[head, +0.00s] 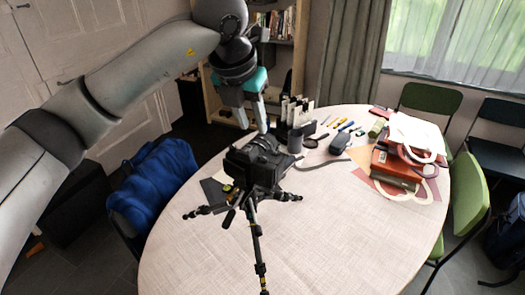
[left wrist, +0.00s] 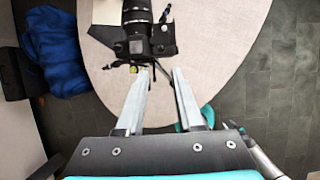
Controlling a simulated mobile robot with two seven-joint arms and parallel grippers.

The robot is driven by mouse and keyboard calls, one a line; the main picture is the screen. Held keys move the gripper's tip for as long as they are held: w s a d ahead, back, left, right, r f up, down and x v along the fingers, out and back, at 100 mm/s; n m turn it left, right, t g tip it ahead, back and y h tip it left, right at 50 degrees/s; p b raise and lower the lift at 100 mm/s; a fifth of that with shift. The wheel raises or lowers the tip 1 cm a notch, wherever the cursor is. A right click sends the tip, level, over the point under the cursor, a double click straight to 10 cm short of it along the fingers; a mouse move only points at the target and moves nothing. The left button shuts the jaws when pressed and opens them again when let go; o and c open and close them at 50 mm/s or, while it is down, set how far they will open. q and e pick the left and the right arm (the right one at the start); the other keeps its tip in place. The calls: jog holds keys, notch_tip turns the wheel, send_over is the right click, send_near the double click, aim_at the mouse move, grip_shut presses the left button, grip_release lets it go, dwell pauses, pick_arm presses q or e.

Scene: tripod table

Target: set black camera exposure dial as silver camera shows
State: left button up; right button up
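A black camera (head: 258,163) sits on a small black tripod (head: 254,222) on the round table (head: 330,245). In the left wrist view the black camera (left wrist: 137,35) is at the top, its lens toward the top edge. My left gripper (head: 254,129) points down just behind and above the camera in the head view. Its two fingers (left wrist: 160,70) are apart with nothing between them, and the fingertips appear close to the camera's edge. The exposure dial is too small to make out. I cannot pick out a silver camera. My right gripper is not in view.
A grey cylinder (head: 295,141), a dark case (head: 339,143) and upright black-and-white items (head: 295,110) stand behind the camera. Pens and a magnifier lie beyond. A reddish box (head: 394,169) with papers is at right. A blue jacket (head: 153,188) hangs at left.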

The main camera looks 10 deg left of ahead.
aim_at(264, 159)
pick_arm(q)
jog(key=p+x, duration=0.1)
jog(key=x, duration=1.1)
jog(key=shift+d+f, duration=0.1)
jog(key=shift+f, duration=0.1)
grip_shut()
